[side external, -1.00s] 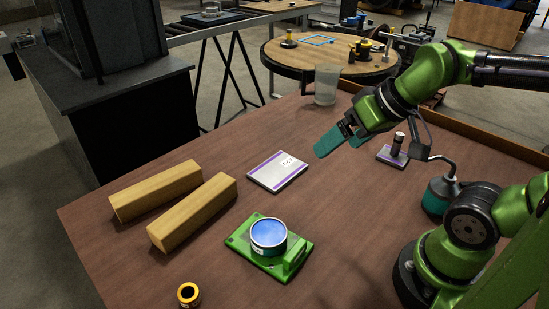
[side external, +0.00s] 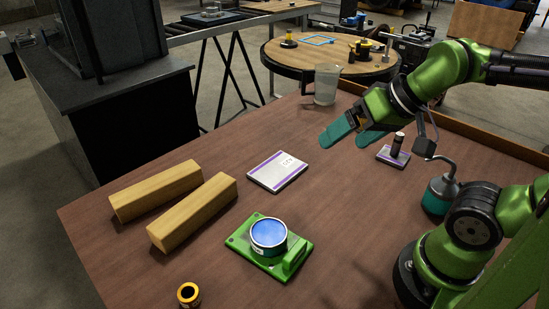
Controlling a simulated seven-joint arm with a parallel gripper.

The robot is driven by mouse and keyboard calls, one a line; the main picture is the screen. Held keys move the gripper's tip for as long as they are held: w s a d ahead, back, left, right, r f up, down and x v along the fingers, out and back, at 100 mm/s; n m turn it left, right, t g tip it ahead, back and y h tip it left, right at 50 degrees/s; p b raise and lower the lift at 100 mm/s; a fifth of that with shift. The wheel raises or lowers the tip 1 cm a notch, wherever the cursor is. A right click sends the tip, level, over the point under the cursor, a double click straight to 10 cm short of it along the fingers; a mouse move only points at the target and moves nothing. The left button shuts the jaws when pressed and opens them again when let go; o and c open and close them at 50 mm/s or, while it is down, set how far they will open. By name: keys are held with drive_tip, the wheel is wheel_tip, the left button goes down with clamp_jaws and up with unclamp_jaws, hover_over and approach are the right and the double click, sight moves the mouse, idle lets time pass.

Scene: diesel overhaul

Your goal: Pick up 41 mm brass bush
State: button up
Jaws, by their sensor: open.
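A short brass ring (side external: 188,294) with a dark bore stands at the front edge of the brown table, low in the side view; it looks like the brass bush, but its size cannot be read. My gripper (side external: 342,142) has teal fingers, spread apart and empty. It hangs over the back right of the table, far behind and to the right of the brass ring.
A green fixture (side external: 293,258) holds a blue-topped round part (side external: 268,236). Two wooden blocks (side external: 195,210) lie at left, a labelled white plate (side external: 278,171) behind. A dark post on a small plate (side external: 388,158), an oil can (side external: 440,190) and a clear beaker (side external: 326,84) stand near my arm.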

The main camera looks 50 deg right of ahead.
drive_tip(key=c, duration=0.4)
drive_tip(key=shift+c, duration=0.2)
drive_tip(key=n+g+h, duration=0.2)
drive_tip(key=n+g, duration=0.5)
drive_tip(key=n, duration=0.2)
hover_over(188, 292)
wheel_tip(188, 292, down, 8)
wheel_tip(188, 292, down, 10)
drive_tip(key=shift+s+d+f, duration=0.1)
drive_tip(key=shift+d+f, duration=0.05)
drive_tip(key=shift+f, duration=2.95)
